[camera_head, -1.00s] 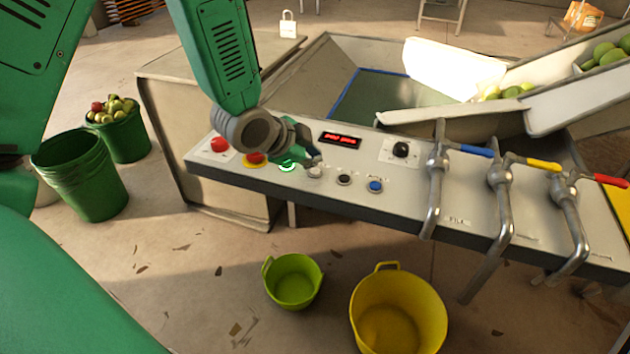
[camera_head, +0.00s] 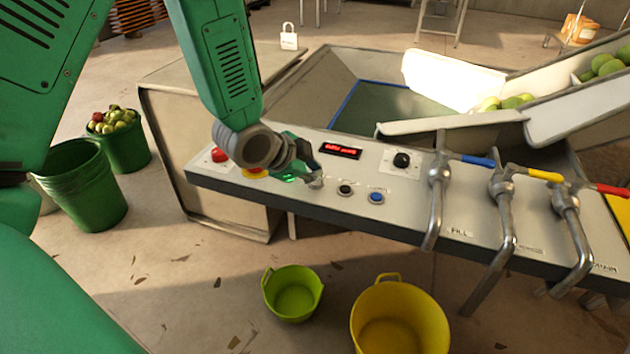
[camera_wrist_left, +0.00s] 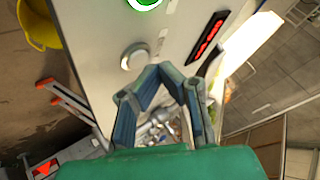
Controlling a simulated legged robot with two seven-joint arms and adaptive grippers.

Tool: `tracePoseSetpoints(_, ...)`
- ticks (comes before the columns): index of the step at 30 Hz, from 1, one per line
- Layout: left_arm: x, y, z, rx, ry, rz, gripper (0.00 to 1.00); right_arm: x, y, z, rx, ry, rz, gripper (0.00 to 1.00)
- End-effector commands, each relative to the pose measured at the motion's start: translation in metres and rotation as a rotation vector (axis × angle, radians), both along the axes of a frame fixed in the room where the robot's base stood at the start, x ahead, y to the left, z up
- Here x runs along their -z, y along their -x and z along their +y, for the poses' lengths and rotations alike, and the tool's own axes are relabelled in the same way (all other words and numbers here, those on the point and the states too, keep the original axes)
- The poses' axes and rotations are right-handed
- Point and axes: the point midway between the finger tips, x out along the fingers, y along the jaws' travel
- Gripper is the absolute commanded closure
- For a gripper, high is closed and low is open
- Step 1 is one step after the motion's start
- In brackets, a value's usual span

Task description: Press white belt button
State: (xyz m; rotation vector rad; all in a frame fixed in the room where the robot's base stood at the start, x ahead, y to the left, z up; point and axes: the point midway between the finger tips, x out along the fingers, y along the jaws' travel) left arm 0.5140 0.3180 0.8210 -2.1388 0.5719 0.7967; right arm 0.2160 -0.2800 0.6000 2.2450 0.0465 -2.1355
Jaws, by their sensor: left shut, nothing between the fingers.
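The white button (camera_wrist_left: 136,57) is a round, pale button in a metal collar on the panel, clear in the left wrist view. In the wrist view the closed fingertips (camera_wrist_left: 160,70) are just beside the button. I cannot tell whether they touch it. The green-lit button (camera_head: 289,178) is just left of the fingertips and partly covered. My right gripper is not in view.
The control panel (camera_head: 420,206) also carries a red button (camera_head: 220,154), a black button (camera_head: 345,189), a blue button (camera_head: 376,197), a red display (camera_head: 340,151) and a black knob (camera_head: 401,160). Pipe valves with coloured levers stand at the right. Tubs stand on the floor in front.

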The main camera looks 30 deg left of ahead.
Motion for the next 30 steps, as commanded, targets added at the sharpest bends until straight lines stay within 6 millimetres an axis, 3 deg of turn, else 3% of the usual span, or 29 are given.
tracePoseSetpoints(30, 0.0071, 0.0008, 0.0011, 0.001, 0.001, -0.001, 1.0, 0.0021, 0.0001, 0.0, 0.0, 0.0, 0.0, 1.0)
